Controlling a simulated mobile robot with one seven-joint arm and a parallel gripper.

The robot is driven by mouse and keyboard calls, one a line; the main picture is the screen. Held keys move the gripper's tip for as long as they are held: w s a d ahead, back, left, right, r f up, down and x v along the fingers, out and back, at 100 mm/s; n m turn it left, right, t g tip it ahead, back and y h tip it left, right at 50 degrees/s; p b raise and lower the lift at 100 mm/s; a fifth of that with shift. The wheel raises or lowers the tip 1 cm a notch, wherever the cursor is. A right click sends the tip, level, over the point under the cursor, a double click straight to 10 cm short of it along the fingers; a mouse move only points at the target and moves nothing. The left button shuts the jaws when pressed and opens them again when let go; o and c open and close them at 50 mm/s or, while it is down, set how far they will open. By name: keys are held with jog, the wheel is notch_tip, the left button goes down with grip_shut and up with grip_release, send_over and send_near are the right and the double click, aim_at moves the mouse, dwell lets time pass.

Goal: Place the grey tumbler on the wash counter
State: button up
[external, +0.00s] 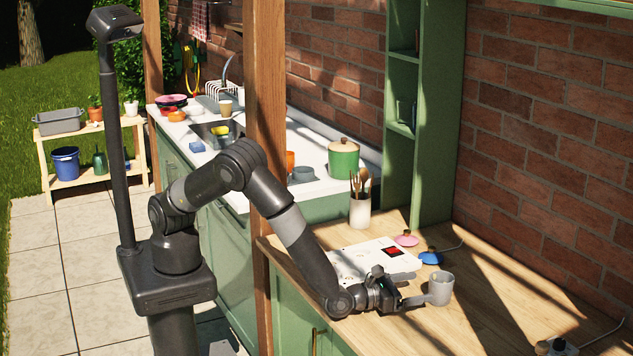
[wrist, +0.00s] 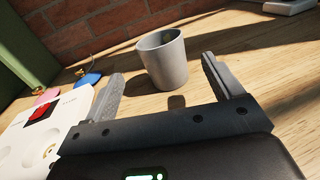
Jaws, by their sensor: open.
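The grey tumbler (external: 440,289) stands upright on the wooden counter at the right in the external view. In the wrist view the grey tumbler (wrist: 165,60) stands just ahead of my fingertips, roughly between their lines. My gripper (external: 412,288) is low over the wood, open and empty; its two fingers also show apart in the wrist view (wrist: 160,78). It points at the tumbler; whether a finger touches it, I cannot tell.
A white board with a red square (external: 350,262) lies beside my gripper. Pink (external: 405,240) and blue (external: 431,257) items lie behind it. A cup of utensils (external: 360,208) stands near the wooden post (external: 265,120). A green pot (external: 343,158) occupies the wash counter's near end.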

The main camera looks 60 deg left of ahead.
aim_at(431, 284)
jog(key=x, duration=0.7)
jog(key=shift+w+d, duration=0.2)
jog(key=shift+w, duration=0.1)
jog(key=shift+c, duration=0.3)
jog(key=c, duration=1.1)
jog(key=shift+r, duration=0.1)
jog(key=shift+r, duration=0.55)
jog(key=r, duration=0.1)
jog(key=s+r, duration=0.1)
jog(key=r, duration=0.1)
jog(key=shift+s+d+r, duration=0.15)
jog(key=shift+d+r, duration=0.05)
jog(key=shift+r, duration=0.1)
jog(key=s+d+r, duration=0.2)
jog(key=s+r, duration=0.4)
jog(key=s, duration=0.4)
jog(key=shift+d, duration=0.35)
